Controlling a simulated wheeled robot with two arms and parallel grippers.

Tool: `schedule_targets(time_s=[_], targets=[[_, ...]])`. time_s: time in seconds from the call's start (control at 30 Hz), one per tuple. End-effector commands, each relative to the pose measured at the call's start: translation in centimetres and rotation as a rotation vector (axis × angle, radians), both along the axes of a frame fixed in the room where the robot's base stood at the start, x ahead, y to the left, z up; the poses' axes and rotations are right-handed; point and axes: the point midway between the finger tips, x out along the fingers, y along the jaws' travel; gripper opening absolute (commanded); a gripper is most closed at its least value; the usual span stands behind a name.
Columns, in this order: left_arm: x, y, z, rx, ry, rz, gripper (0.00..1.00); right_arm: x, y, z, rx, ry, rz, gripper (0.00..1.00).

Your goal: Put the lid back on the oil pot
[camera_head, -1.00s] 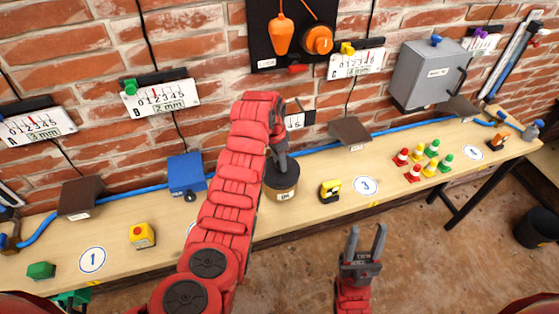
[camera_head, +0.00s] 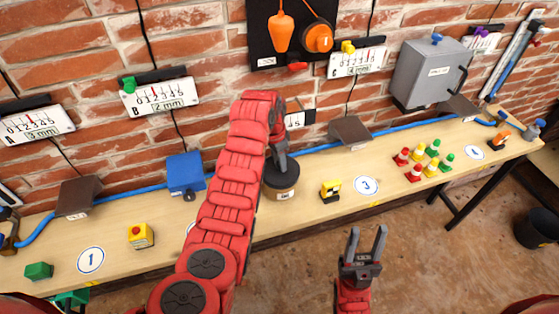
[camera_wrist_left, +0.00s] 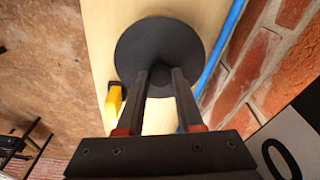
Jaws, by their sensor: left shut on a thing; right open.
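The oil pot (camera_head: 283,194) is a dark round pot with a small pale label, standing on the bench near the middle. The dark lid (camera_head: 279,176) is over its top, and I see no clear gap between them. In the left wrist view the lid (camera_wrist_left: 150,45) is a wide black disc that hides the pot. My left gripper (camera_head: 279,161) comes down from above and is shut on the lid at its centre; its fingertips also show in the left wrist view (camera_wrist_left: 160,75). My right gripper (camera_head: 367,237) is open and empty, in front of the bench.
A yellow-black object (camera_head: 330,191) stands close right of the pot. A blue pipe (camera_head: 315,149) runs along the wall behind. Several small red, yellow and green pieces (camera_head: 424,163) stand further right.

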Motion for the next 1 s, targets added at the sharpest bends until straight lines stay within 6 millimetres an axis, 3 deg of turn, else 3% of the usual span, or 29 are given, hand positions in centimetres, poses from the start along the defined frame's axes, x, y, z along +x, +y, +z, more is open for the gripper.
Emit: schedule_targets(time_s=[0.9,0.93,1.0], targets=[[0.05,0.02,-0.02,0.0,-0.001,0.0,0.0,0.0,0.0,-0.83,0.0,0.0,0.0,0.47],[0.05,0.02,-0.02,0.0,-0.001,0.0,0.41,-0.01,0.0,-0.83,0.0,0.0,0.0,0.47],[0.04,0.01,-0.02,0.0,-0.001,0.0,0.54,0.0,0.0,-0.83,0.0,0.0,0.0,0.47]])
